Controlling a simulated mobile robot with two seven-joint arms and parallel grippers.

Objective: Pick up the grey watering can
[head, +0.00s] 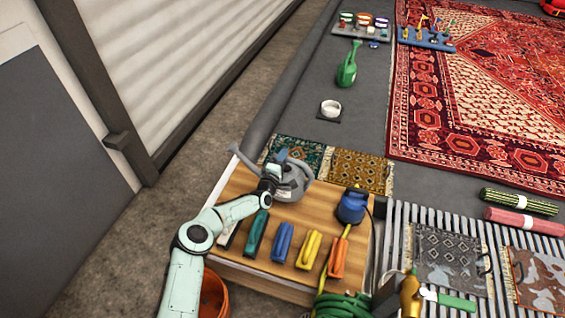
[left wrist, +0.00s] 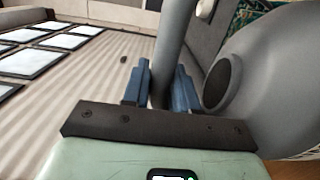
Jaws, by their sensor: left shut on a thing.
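The grey watering can (head: 293,184) is at the back of the wooden bench, its spout pointing to the left. My left gripper (head: 281,156) is at the can, its blue fingers shut on the grey handle. In the left wrist view the handle (left wrist: 174,50) runs up between the two fingers (left wrist: 161,90), and the can's rounded grey body (left wrist: 270,75) fills the right side. I cannot tell whether the can's base touches the bench. My right gripper is not in view.
An orange bucket (head: 213,296) and green hose (head: 343,305) are at the front.

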